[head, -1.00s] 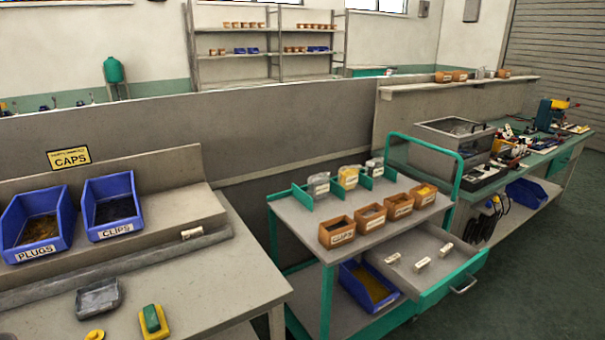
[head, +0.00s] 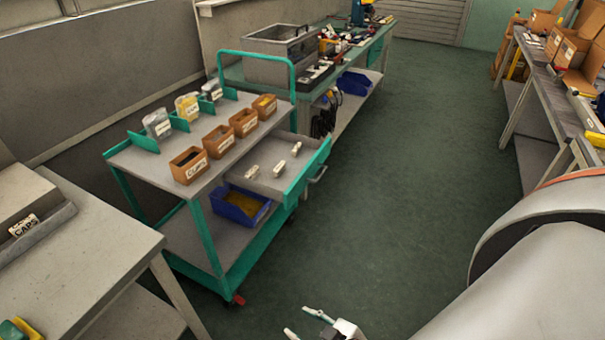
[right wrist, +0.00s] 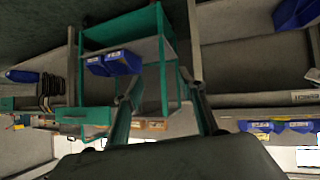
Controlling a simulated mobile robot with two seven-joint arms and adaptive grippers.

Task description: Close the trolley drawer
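The trolley (head: 206,240) has a green frame and grey shelves and stands left of centre in the head view. Its drawer (head: 307,172) is pulled out to the right, under the top shelf, with a grey handle (head: 318,176) on its green front. Three small pale labelled pieces lie in the drawer. My right gripper (head: 303,324) is at the bottom edge of the head view, in front of the trolley and apart from the drawer. In the right wrist view my right gripper (right wrist: 165,112) has its two fingers spread with nothing between them. My left gripper is not in view.
Several orange bins (head: 218,140) and clear bags stand on the trolley top; a blue bin (head: 240,205) is on its lower shelf. A grey table (head: 85,240) is at left, benches lie behind and at right. The green floor (head: 390,180) right of the trolley is clear.

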